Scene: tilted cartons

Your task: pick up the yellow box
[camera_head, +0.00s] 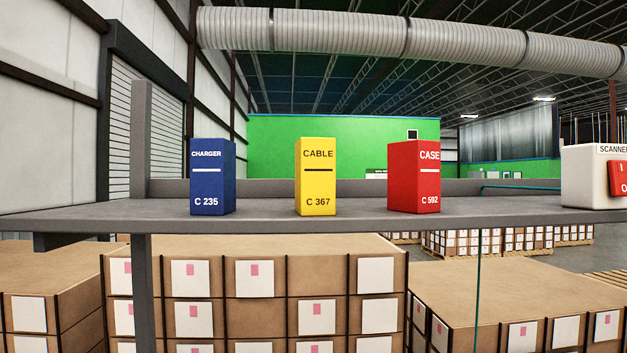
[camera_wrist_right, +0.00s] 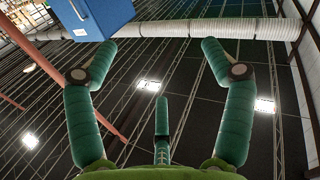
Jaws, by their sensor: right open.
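The yellow box (camera_head: 316,177), printed CABLE C 367, stands upright on the grey shelf (camera_head: 270,215), between a blue box and a red box with gaps on both sides. Neither gripper shows in the head view. My left gripper is in neither view.
The blue CHARGER box (camera_head: 212,177) stands left of the yellow box and the red CASE box (camera_head: 414,177) right of it. A white SCANNER unit (camera_head: 590,170) sits at the shelf's right end. A blue object (camera_wrist_right: 98,15) shows above my right gripper's left finger. Stacked cartons (camera_head: 250,250) stand below the shelf.

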